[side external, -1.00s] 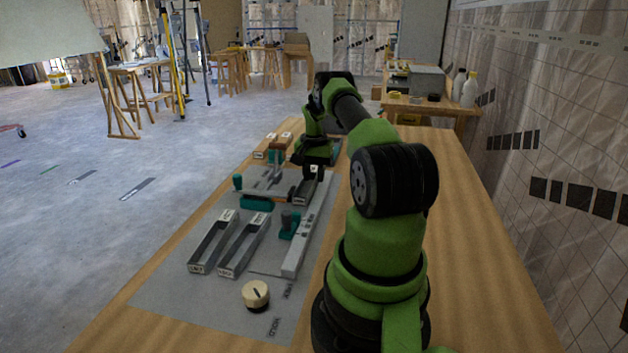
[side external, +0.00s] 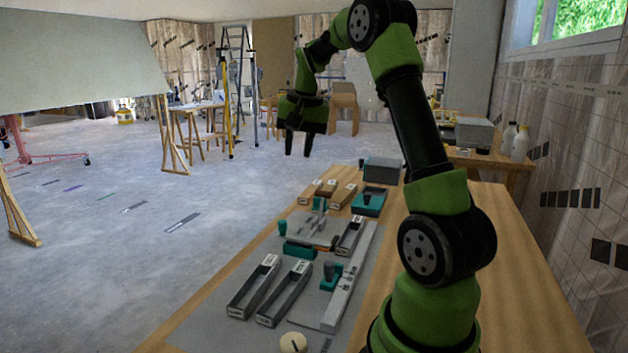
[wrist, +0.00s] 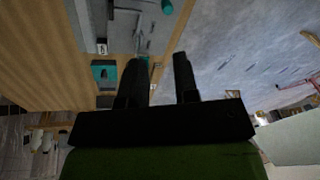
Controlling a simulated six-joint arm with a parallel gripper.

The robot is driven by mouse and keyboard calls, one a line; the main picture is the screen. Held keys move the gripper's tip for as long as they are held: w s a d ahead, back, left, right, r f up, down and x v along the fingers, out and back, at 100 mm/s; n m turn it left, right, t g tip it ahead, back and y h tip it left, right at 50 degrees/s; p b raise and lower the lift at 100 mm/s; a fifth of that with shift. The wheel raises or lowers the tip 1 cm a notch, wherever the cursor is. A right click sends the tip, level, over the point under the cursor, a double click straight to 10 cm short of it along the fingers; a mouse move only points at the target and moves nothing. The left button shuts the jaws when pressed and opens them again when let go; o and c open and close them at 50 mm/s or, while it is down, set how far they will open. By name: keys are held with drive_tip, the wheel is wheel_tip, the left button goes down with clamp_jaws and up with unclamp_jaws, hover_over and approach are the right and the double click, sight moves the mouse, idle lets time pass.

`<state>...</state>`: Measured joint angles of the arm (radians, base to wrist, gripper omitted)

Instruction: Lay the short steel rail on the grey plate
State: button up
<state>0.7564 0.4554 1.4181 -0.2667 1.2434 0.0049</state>
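My gripper (side external: 298,142) is raised above the far end of the bench, fingers pointing down. Its two fingers are apart with nothing between them; the wrist view also shows the gap (wrist: 162,82). A grey plate (side external: 322,232) lies between teal clamps in the middle of the mat. A short grey rail with a white label (side external: 350,237) lies at the plate's right side; I cannot tell whether it touches. Two labelled channel-shaped rails (side external: 254,288) (side external: 285,295) lie nearer the camera. The labels are too small to read, so I cannot tell which is the named rail.
A long pale rail (side external: 350,280) with a teal clamp (side external: 331,274) runs along the mat's right side. Wooden blocks (side external: 327,190), a teal block (side external: 368,203) and a grey box (side external: 381,170) are at the far end. A round knob (side external: 293,342) is in front.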

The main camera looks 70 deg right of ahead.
drive_tip(key=a+r+n+t, duration=0.1)
drive_tip(key=a+r+n, duration=0.3)
drive_tip(key=a, duration=0.7)
drive_tip(key=s+a+n+t+y, duration=0.3)
drive_tip(key=s+a+n, duration=0.2)
drive_tip(key=s+a, duration=0.8)
drive_tip(key=a, duration=0.3)
drive_tip(key=shift+s+a+t, duration=0.2)
drive_tip(key=shift+t, duration=0.2)
